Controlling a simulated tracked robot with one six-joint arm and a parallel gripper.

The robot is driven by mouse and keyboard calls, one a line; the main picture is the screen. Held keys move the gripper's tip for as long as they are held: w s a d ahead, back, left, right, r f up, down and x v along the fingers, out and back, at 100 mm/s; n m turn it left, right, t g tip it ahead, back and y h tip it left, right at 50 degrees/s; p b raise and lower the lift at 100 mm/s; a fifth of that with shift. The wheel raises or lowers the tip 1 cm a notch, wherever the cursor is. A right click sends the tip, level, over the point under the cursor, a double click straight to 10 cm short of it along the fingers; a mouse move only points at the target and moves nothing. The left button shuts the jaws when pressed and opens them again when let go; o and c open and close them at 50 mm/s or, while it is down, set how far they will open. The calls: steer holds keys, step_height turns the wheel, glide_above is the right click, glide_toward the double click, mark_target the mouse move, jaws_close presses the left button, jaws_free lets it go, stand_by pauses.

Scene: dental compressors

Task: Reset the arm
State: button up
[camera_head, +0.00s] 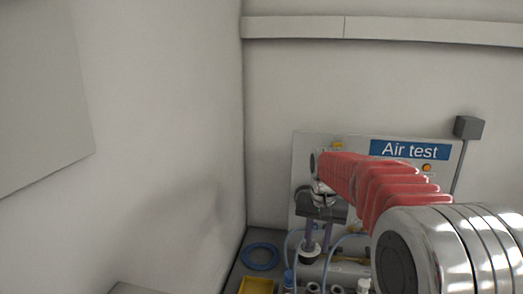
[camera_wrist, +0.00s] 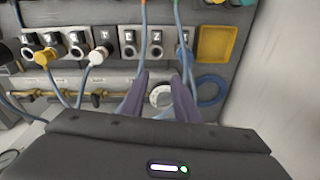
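My arm, red and chrome, reaches from the lower right of the head view toward the Air test panel (camera_head: 375,150). My gripper (camera_head: 308,240) points down in front of that panel, partly hidden by its own wrist. In the wrist view my gripper (camera_wrist: 160,90) shows two dark fingers apart, with a gap between them. A pale round fitting (camera_wrist: 160,96) shows in this gap; I cannot tell how far below the fingertips it lies. No held thing is visible between the fingers.
A row of round ports with blue hoses (camera_wrist: 75,42) lies in front of the fingers. A yellow tray (camera_wrist: 215,43) and a blue ring (camera_wrist: 210,90) are at the right; the tray (camera_head: 257,285) and ring (camera_head: 260,257) also show in the head view. A wall stands close by.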

steer(key=s+r+n+t, duration=0.2)
steer(key=s+n+t, duration=0.1)
steer(key=s, duration=2.7)
steer(key=shift+s+d+r+n+t, duration=0.15)
steer(key=shift+s+r+n+t, duration=0.25)
steer(key=shift+t, duration=0.3)
steer(key=shift+o, duration=0.4)
